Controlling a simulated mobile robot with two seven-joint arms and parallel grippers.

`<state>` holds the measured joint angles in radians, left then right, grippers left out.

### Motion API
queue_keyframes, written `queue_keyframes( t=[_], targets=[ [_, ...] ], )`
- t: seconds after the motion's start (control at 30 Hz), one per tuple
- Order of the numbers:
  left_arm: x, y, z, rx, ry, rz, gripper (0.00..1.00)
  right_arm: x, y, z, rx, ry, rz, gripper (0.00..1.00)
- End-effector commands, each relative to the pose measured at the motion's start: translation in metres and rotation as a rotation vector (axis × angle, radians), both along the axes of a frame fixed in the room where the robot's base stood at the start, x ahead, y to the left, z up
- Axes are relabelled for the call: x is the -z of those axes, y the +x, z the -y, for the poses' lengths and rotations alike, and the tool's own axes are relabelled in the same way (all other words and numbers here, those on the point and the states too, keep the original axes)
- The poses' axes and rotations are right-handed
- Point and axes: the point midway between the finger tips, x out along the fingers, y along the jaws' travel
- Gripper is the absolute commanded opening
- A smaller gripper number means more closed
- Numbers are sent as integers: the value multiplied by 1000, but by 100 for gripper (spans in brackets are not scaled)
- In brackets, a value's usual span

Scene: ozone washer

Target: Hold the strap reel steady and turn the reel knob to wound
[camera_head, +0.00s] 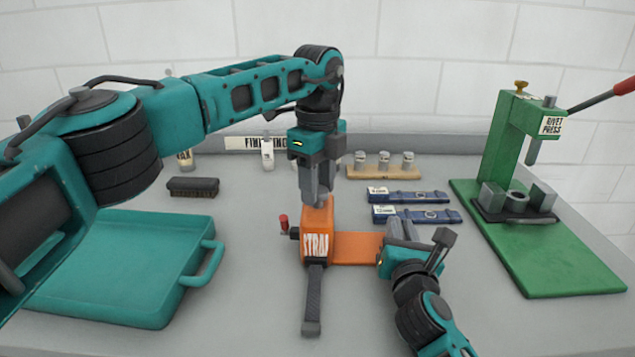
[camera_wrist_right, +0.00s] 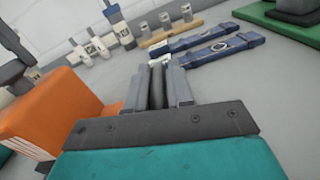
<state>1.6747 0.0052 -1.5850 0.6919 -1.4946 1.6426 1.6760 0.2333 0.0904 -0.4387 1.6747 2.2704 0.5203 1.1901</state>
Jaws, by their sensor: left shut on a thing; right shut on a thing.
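The orange strap reel (camera_head: 318,235) stands upright on an orange base plate (camera_head: 356,248) in the middle of the bench. A dark strap (camera_head: 314,295) runs from it toward the front. A red-tipped crank (camera_head: 284,224) sticks out on its left side. My left gripper (camera_head: 318,198) points down and is shut on the top of the reel. My right gripper (camera_head: 402,232) is low at the right end of the base plate. In the right wrist view its fingers are shut on a dark grey rounded piece (camera_wrist_right: 157,86); I cannot tell whether this is the reel knob. The orange body (camera_wrist_right: 50,110) is beside it.
A teal case (camera_head: 120,265) lies at left with a dark brush (camera_head: 193,187) behind it. Two blue straps (camera_head: 410,195) lie behind my right gripper. A wooden rack (camera_head: 383,172) and small bottles stand at the back. A green rivet press (camera_head: 545,240) stands at right.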

Motion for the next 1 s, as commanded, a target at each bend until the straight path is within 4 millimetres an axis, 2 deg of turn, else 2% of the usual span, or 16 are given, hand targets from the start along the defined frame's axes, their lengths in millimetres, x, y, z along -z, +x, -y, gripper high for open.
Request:
queue_keyframes(
  t=[1.0],
  targets=[
    [-1,-1,1,968,-4,-1,11,1,0,1,2,1,-2,0]
  ],
)
